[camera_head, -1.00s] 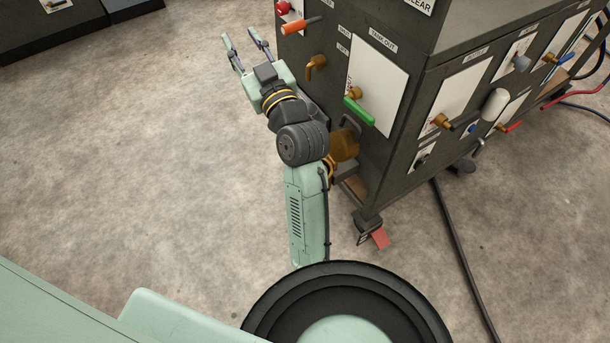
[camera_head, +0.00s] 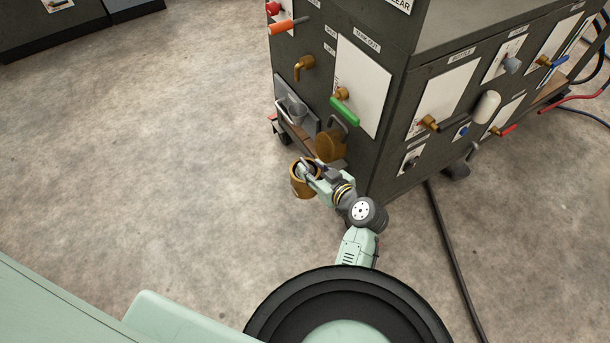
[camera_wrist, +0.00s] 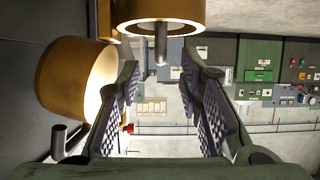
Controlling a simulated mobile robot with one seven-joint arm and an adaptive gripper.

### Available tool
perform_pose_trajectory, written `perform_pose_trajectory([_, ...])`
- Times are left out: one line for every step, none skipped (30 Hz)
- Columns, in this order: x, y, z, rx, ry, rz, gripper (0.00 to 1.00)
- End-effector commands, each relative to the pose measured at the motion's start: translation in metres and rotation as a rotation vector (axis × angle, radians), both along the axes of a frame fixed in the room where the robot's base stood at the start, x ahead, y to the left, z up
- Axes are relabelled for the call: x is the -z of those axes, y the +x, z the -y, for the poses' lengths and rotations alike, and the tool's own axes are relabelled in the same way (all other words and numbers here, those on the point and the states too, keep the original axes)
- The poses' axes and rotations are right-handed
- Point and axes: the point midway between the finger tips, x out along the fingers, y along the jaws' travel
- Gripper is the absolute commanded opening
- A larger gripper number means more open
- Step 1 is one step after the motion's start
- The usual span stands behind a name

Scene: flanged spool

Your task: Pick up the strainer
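A brass cup with an open rim and a grey rod in it, likely the strainer (camera_head: 300,188), is low beside the machine's lower corner in the head view. It also shows at the top of the wrist view (camera_wrist: 160,10). Its support is not visible. My gripper (camera_head: 307,169) overlaps its rim in the head view. In the wrist view my gripper (camera_wrist: 160,100) is open, with nothing between its two ribbed fingers. The rod lies at the upper edge of the gap; I cannot tell whether the gripper touches anything.
A second brass cylinder (camera_head: 329,148) is on the machine (camera_head: 385,160), close to my gripper; it is at the left in the wrist view (camera_wrist: 75,80). A green handle (camera_head: 344,112) and a brass elbow (camera_head: 303,67) stick out above. The floor to the left is clear.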

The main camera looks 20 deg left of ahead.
Motion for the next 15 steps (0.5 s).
perform_pose_trajectory([0.001, 0.003, -0.005, -0.003, 0.000, -0.002, 0.33])
perform_pose_trajectory([0.003, 0.005, -0.009, -0.004, 0.000, -0.002, 0.33])
perform_pose_trajectory([0.005, 0.009, -0.013, -0.003, 0.000, -0.002, 0.33])
perform_pose_trajectory([0.008, 0.011, -0.017, -0.003, 0.000, -0.002, 0.33])
perform_pose_trajectory([0.010, 0.014, -0.020, -0.003, 0.000, -0.002, 0.33])
perform_pose_trajectory([0.013, 0.017, -0.025, -0.004, 0.000, -0.002, 0.33])
perform_pose_trajectory([0.014, 0.019, -0.028, -0.003, 0.000, 0.000, 0.33])
perform_pose_trajectory([0.016, 0.022, -0.030, -0.002, 0.000, 0.000, 0.33])
perform_pose_trajectory([0.017, 0.024, -0.032, -0.002, 0.000, 0.000, 0.33])
perform_pose_trajectory([0.018, 0.025, -0.033, -0.002, 0.000, 0.000, 0.33])
perform_pose_trajectory([0.019, 0.025, -0.034, -0.001, 0.000, 0.000, 0.33])
perform_pose_trajectory([0.020, 0.026, -0.035, -0.001, 0.000, 0.000, 0.33])
perform_pose_trajectory([0.020, 0.026, -0.035, 0.000, 0.000, 0.000, 0.33])
perform_pose_trajectory([0.020, 0.026, -0.035, 0.000, 0.000, 0.000, 0.33])
perform_pose_trajectory([0.020, 0.026, -0.035, 0.000, -0.001, 0.001, 0.33])
